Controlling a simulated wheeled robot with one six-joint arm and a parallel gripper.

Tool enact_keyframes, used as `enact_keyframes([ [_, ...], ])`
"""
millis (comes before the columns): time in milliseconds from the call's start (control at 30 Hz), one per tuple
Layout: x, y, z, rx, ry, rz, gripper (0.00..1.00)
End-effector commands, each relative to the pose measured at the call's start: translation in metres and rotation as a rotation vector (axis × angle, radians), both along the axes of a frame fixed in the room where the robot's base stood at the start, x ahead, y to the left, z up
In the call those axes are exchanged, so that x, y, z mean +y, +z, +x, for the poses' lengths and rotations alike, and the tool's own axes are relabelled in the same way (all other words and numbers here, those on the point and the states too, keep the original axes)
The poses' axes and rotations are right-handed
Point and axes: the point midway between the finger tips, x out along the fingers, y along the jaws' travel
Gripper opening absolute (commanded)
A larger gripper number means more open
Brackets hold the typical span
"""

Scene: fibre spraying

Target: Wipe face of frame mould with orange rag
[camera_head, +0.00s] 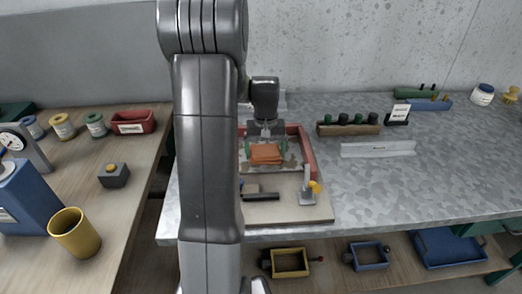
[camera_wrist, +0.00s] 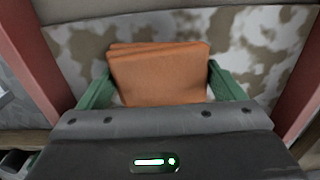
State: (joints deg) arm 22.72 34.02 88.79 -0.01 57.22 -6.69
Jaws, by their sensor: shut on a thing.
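The orange rag (camera_head: 266,154) is folded into a pad. It is between the green fingers of my gripper (camera_head: 266,150), which is shut on it. In the wrist view the rag (camera_wrist: 160,74) fills the space between the two fingers (camera_wrist: 162,88). The frame mould (camera_head: 307,150) has reddish side bars, and its right bar and far edge show in the head view. In the wrist view its bars (camera_wrist: 300,90) run along both sides of the rag. My arm hides the mould's left part in the head view. I cannot tell whether the rag touches a surface.
A wooden board (camera_head: 285,212) carries a clamp with a yellow knob (camera_head: 315,187) and a black bar (camera_head: 262,197). A wooden block with dark knobs (camera_head: 348,128) and a metal angle strip (camera_head: 378,148) lie to the right.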

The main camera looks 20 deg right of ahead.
Motion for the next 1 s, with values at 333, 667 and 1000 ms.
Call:
enact_keyframes([
  [333, -0.024, -0.002, -0.008, 0.001, -0.001, 0.0, 0.7],
  [667, -0.044, -0.002, -0.013, 0.002, -0.003, 0.001, 0.7],
  [1000, -0.054, 0.001, -0.016, 0.001, 0.0, 0.0, 0.7],
])
